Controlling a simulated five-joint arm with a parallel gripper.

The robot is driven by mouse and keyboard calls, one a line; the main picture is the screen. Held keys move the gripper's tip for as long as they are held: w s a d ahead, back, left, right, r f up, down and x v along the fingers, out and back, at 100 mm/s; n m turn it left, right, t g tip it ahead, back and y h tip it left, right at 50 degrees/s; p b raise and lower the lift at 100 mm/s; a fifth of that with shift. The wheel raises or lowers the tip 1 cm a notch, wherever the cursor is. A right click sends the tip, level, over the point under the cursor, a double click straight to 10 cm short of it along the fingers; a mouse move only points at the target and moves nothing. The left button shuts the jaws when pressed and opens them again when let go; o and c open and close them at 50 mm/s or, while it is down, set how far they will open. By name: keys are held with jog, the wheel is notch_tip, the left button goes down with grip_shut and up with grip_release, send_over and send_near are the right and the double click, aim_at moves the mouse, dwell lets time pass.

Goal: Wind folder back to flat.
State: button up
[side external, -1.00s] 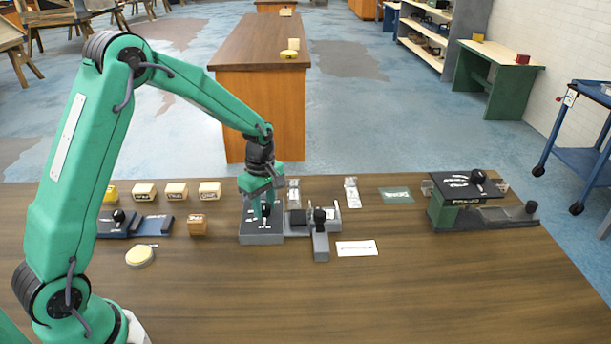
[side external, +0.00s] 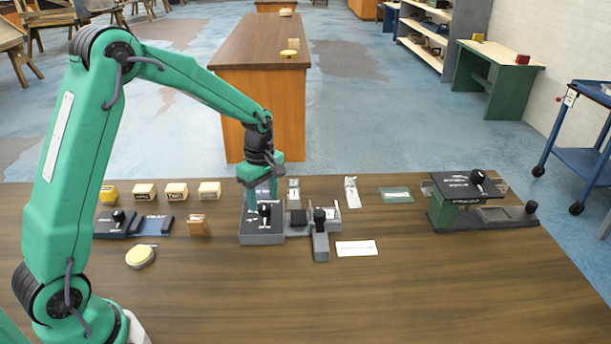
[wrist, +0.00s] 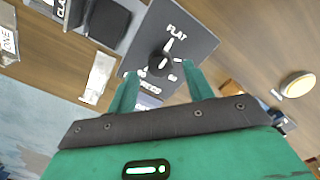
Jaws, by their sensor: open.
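The folder is a grey box (side external: 262,239) on the table with a dark top plate and a black knob (side external: 264,209). In the wrist view the plate (wrist: 200,42) reads FLAT at its far end, with other lettering near my gripper. The knob also shows there (wrist: 160,63), with white marks around it; which one it points to is unclear. My gripper (wrist: 161,69) is open, with one green finger to each side of the knob in that view. In the side view my gripper (side external: 259,193) hangs over the box. Contact with the knob cannot be made out.
A grey slide part with a black knob (side external: 320,214) adjoins the box on the right. A green station (side external: 455,212) stands further right. A blue-based fixture (side external: 150,226), wooden block (side external: 197,225) and round tape (side external: 140,257) lie left.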

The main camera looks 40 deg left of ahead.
aim_at(264, 206)
notch_tip(264, 206, up, 5)
jog(key=shift+f, duration=0.1)
dwell(0.3)
jog(key=shift+s+r, duration=0.1)
jog(key=shift+r, duration=0.1)
jog(key=shift+s+d+r, duration=0.1)
jog(key=shift+r, duration=0.2)
jog(key=s+d+r+m+t, duration=0.3)
jog(key=s+r+m, duration=0.5)
jog(key=s+r, duration=0.2)
jog(key=s+d+r+m+t, duration=0.1)
jog(key=s+d+m+t, duration=0.1)
jog(key=s+m, duration=0.8)
jog(key=s, duration=0.3)
jog(key=shift+d+r+t, duration=0.3)
jog(key=shift+r, duration=0.1)
